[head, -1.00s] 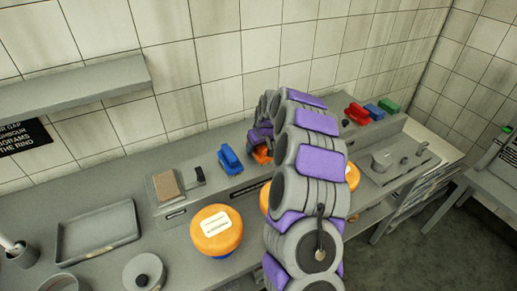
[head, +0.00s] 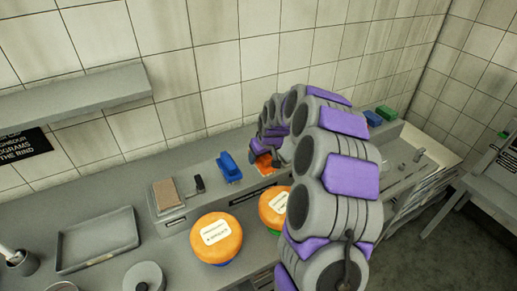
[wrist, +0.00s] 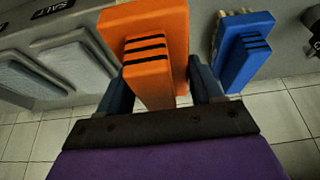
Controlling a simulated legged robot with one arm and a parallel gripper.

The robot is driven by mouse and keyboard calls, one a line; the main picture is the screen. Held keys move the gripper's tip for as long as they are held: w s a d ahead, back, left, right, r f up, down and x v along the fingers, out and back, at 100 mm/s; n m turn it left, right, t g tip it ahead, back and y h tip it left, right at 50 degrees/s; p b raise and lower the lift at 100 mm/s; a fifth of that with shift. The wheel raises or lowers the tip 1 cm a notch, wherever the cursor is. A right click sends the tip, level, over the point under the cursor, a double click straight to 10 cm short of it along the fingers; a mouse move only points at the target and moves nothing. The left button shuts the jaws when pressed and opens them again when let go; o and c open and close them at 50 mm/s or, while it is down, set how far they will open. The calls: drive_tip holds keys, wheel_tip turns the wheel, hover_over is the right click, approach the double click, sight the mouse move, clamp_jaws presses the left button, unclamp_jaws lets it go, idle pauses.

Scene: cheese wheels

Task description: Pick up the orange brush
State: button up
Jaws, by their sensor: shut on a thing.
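The orange brush (wrist: 148,45) sits between the two fingers of my gripper (wrist: 162,88) in the wrist view. My gripper is shut on its block-shaped handle, which has dark stripes. In the head view, part of the orange brush (head: 264,163) shows below my gripper (head: 263,150), over the raised grey ledge at the back of the counter. My arm hides the rest of it. I cannot tell whether it is clear of the ledge.
A blue brush (head: 229,167) stands just left; it also shows in the wrist view (wrist: 243,48). Two orange-topped cheese wheels, one left (head: 216,240) and one partly hidden (head: 273,208), sit in front. A grey tray (head: 98,240) lies left. A green block (head: 387,113) is far right.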

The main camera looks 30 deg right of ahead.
sight(270, 173)
drive_tip(key=s, duration=0.3)
drive_tip(key=s+a, duration=0.1)
drive_tip(key=s, duration=0.2)
drive_tip(key=s+a+r+p, duration=0.1)
drive_tip(key=s, duration=0.2)
drive_tip(key=shift+s, duration=0.4)
drive_tip(key=o, duration=0.6)
drive_tip(key=c, duration=0.4)
drive_tip(key=shift+o, duration=0.2)
